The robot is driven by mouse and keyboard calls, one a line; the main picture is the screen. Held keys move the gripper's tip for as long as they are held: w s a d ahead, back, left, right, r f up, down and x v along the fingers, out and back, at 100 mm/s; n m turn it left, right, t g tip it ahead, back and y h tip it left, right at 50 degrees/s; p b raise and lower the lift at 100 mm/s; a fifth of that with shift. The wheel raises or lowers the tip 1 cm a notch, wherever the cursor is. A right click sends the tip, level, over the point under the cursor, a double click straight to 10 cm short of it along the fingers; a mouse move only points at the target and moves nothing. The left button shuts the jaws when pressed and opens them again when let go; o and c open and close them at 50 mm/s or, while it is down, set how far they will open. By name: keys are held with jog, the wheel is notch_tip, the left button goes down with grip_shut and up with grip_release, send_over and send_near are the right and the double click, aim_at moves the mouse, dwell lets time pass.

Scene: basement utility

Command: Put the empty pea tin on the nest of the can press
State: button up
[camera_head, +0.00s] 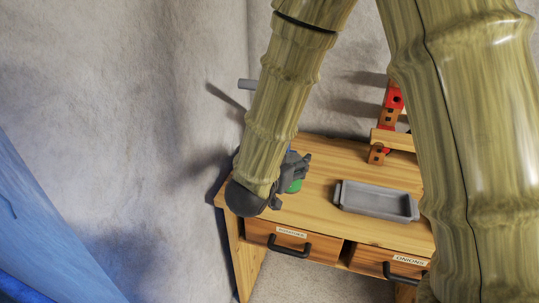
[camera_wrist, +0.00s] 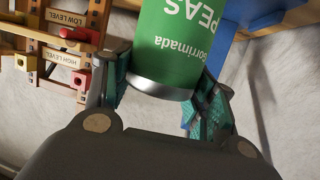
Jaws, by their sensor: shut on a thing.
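The pea tin is a green can with a "PEAS" label and a silver rim. In the wrist view the pea tin (camera_wrist: 178,40) sits between the two fingers of my gripper (camera_wrist: 165,82), which is shut on it. In the head view only a small green part of the tin (camera_head: 295,186) shows beside my gripper (camera_head: 289,182), over the left part of the wooden bench. A blue part (camera_wrist: 245,15) behind the tin in the wrist view may belong to the can press. The nest cannot be made out; my arm and gripper hide that area in the head view.
The wooden bench (camera_head: 325,160) has two drawers with black handles, one labelled "ONIONS" (camera_head: 409,259). A grey tray (camera_head: 376,211) lies right of my gripper. A wooden rack (camera_wrist: 62,42) with red and yellow parts stands farther back. Walls close in behind and left.

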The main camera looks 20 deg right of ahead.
jog(key=shift+w+a+f+p, duration=0.1)
jog(key=shift+w+f+p, duration=0.65)
jog(key=shift+w, duration=1.75)
jog(key=shift+w+a+f+p, duration=0.15)
jog(key=shift+w+f+p, duration=0.55)
jog(key=shift+w, duration=1.75)
jog(key=shift+w+a+f+p, duration=0.1)
jog(key=shift+w+f+p, duration=0.65)
jog(key=shift+w, duration=1.75)
jog(key=shift+f, duration=0.15)
jog(key=o, duration=1.1)
jog(key=shift+f, duration=0.1)
jog(key=b+v, duration=0.3)
jog(key=v, duration=0.9)
